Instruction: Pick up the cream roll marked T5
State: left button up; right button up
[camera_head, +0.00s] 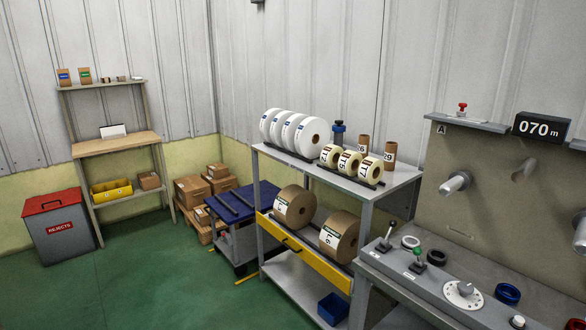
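Three cream rolls stand in a row on the top shelf of the grey rack (398,181). The labels are small; the middle cream roll (350,160) looks like the one marked T5. Another cream roll (331,153) stands to its left and a third cream roll (372,167) to its right, both close beside it. They rest in a dark holder on the shelf. Neither of my grippers shows in the head view.
White rolls (313,136) stand left of the cream rolls. Behind are a blue-topped item (338,131) and brown cores (390,152). Large brown rolls (339,235) sit below. A machine with levers (418,258) stands at right. Green floor (150,285) is open at left.

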aim_at(349, 163)
jog(key=i+j+u, duration=0.1)
jog(key=i+u, duration=0.3)
jog(key=i, duration=0.45)
jog(key=i+l+u, duration=0.15)
jog(key=i+u, duration=0.25)
jog(key=i, duration=0.45)
